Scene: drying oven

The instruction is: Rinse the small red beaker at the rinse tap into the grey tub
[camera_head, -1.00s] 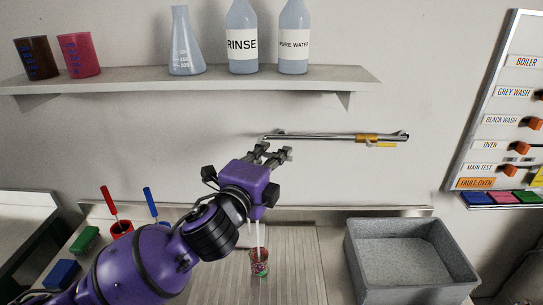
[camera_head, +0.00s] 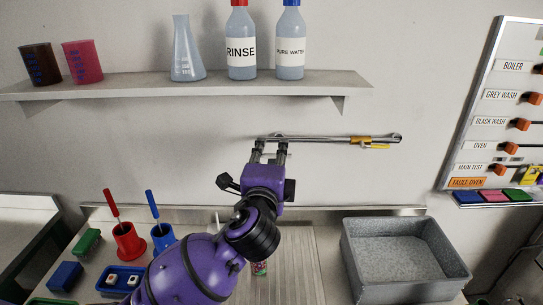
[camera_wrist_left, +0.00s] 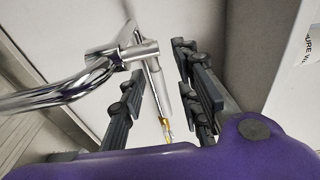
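A pinkish-red beaker (camera_head: 83,62) with blue markings stands on the shelf beside a dark brown one. My left gripper (camera_head: 270,146) is at the left end of the chrome rinse tap (camera_head: 320,138), its fingers pointing at the wall. In the left wrist view the fingers (camera_wrist_left: 160,95) are apart, with the chrome tap (camera_wrist_left: 85,82) showing between and left of them; I cannot tell whether they touch. No beaker shows between them. The grey tub (camera_head: 352,252) stands at the right of the counter and looks empty. My right gripper is out of view.
The shelf (camera_head: 200,86) also holds a flask (camera_head: 187,55), a RINSE bottle (camera_head: 241,48) and a PURE WATER bottle (camera_head: 290,48). A red holder (camera_head: 128,240) and blue holder (camera_head: 162,238) stand left. A small patterned cup (camera_head: 259,268) is mostly hidden behind my arm.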

